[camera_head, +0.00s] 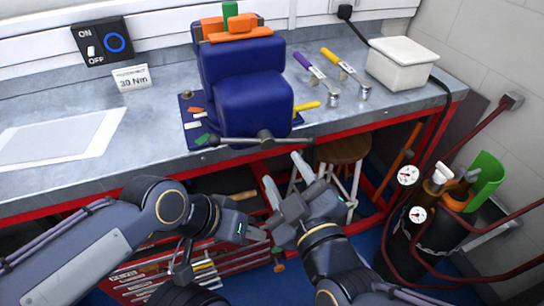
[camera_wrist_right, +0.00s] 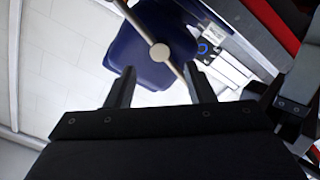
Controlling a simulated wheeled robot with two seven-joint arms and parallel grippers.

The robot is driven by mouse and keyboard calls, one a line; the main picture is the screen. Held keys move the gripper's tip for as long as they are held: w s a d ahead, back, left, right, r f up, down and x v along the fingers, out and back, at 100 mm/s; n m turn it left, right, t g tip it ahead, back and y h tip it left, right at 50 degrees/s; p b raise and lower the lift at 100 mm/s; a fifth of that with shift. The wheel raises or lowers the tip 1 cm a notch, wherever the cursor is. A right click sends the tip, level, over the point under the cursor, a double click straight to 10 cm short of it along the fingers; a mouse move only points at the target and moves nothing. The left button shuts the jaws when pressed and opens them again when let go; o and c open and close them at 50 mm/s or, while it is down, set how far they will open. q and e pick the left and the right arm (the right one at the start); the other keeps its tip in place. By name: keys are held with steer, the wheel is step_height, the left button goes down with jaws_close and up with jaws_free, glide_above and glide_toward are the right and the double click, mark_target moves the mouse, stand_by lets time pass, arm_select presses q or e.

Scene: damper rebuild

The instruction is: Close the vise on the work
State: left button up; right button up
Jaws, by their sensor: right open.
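The blue vise (camera_head: 250,95) stands on the bench with orange pieces (camera_head: 242,24) on top. A green piece (camera_head: 231,15) stands upright among them; whether the jaws touch it I cannot tell. The grey handle bar (camera_head: 238,141) crosses the vise's front through a round hub, which shows in the right wrist view (camera_wrist_right: 160,52). My right gripper (camera_head: 287,170) is open and empty below and in front of the bar. In its wrist view the fingers (camera_wrist_right: 160,70) stand apart, short of the hub. My left gripper (camera_head: 262,236) is low beside it; its fingers are unclear.
Purple and yellow tools (camera_head: 318,72) and a white box (camera_head: 402,62) with a cable lie right of the vise. A white sheet (camera_head: 60,138) and a 30 Nm sign (camera_head: 131,78) are left. A stool (camera_head: 343,150), red drawers (camera_head: 220,272) and gauges with hoses (camera_head: 408,175) are below.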

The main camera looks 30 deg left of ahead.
mark_target(269, 145)
steer(key=x, duration=0.7)
steer(key=shift+w+a, duration=0.1)
steer(key=shift+a, duration=0.15)
jaws_close()
